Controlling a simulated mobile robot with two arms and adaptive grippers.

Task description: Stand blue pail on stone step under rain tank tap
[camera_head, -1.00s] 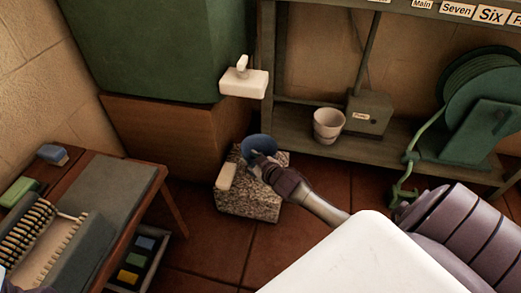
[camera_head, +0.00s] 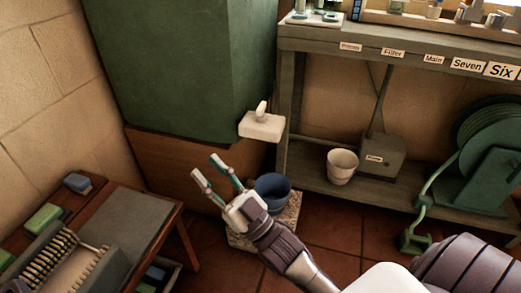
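The blue pail (camera_head: 273,184) stands upright on the speckled stone step (camera_head: 291,212), below the white tap (camera_head: 261,126) of the green rain tank (camera_head: 185,65). My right gripper (camera_head: 206,166) is open and empty, with its two fingers apart, to the left of the pail and pointing up and left. Its palm and wrist hide the pail's lower left side and much of the step. I cannot tell whether the gripper still touches the pail. My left gripper is not in view.
A wooden table with a grey mat (camera_head: 128,222), brushes and green and blue blocks stands at the left. A shelf (camera_head: 380,195) at the right holds a white pot (camera_head: 342,166) and a grey box (camera_head: 380,158). A green hose reel (camera_head: 485,160) stands further right.

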